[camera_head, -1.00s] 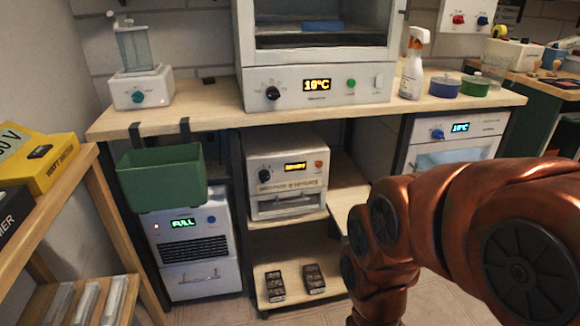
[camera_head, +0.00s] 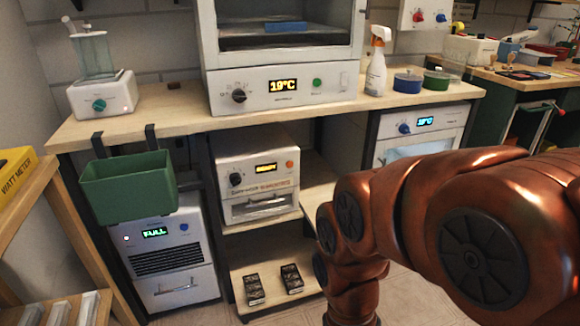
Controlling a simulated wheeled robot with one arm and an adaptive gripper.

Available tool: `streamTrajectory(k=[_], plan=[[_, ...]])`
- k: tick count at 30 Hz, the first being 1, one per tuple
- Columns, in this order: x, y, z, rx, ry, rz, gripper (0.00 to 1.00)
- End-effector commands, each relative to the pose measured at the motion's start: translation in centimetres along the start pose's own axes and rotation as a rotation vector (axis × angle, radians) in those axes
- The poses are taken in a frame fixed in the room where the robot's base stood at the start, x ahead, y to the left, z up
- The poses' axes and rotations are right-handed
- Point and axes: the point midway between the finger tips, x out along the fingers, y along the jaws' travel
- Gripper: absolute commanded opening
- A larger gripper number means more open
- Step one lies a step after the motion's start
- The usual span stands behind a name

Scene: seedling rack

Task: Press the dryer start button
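No appliance carries a label I can read as dryer. A white unit (camera_head: 226,176) stands on the shelf under the bench, with a lit yellow display, a black knob and a small orange-red button (camera_head: 290,164). On the bench top, a larger white cabinet (camera_head: 223,77) has a 19°C display, a black knob and a green button (camera_head: 317,83). Nothing touches either button. My copper-coloured arm fills the lower right. My gripper is out of view.
A green bin (camera_head: 128,188) hangs from the bench above a unit reading FULL (camera_head: 178,285). Two small dark packs (camera_head: 254,289) lie on the lower shelf. A spray bottle (camera_head: 376,72) and lidded tubs (camera_head: 407,82) stand on the bench. Some floor shows before the shelves.

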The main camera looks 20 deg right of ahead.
Motion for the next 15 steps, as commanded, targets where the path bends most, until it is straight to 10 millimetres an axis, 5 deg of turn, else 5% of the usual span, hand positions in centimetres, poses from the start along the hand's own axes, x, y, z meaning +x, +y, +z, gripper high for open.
streamTrajectory(k=[12, 15], plan=[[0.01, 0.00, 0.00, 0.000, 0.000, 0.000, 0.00], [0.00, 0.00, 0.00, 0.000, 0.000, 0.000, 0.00]])
